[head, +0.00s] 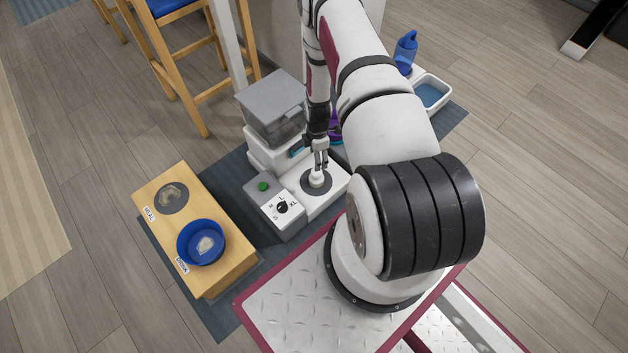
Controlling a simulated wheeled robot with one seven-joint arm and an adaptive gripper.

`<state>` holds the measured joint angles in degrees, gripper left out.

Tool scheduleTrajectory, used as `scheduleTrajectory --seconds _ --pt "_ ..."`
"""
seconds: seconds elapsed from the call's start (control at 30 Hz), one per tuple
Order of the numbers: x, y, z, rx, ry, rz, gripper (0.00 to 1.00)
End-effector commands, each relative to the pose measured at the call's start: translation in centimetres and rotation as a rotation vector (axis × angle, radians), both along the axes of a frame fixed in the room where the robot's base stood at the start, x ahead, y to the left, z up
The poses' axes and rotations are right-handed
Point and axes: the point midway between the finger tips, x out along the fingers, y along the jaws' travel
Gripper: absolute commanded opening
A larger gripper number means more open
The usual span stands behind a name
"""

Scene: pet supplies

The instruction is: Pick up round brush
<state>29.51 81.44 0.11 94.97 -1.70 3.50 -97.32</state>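My gripper (321,165) points down over the white platform of a feeder-like machine. Its fingertips are at or just above a small white knob-shaped piece (316,180), which stands upright on a dark grey disc. This piece may be the round brush, but its bristles do not show. The fingers look close together. I cannot tell whether they touch the white piece or grip it.
The machine has a clear lidded hopper (273,108), a green button (263,187) and a dial (282,207). A wooden stand (222,274) at left holds a blue bowl (201,242). A blue bottle (405,50) and white tray (432,92) stand behind my arm.

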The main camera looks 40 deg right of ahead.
Motion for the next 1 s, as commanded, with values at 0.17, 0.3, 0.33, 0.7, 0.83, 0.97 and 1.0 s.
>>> scheduleTrajectory --seconds 0.17,0.3,0.33,0.7,0.83,0.97,1.0 --pt "-0.1 0.1 -3.7 0.001 0.002 0.000 0.57" --pt "0.0 0.1 -5.2 0.001 0.002 -0.001 0.57" --pt "0.0 0.1 -5.4 0.001 0.002 -0.001 0.57" --pt "-0.2 0.4 -9.4 0.001 0.002 -0.001 0.57" --pt "-0.2 0.4 -10.6 0.001 0.002 -0.001 0.57" --pt "-0.1 0.3 -10.8 0.000 0.001 -0.001 0.57" --pt "-0.1 0.3 -10.8 0.000 0.001 -0.001 0.57"
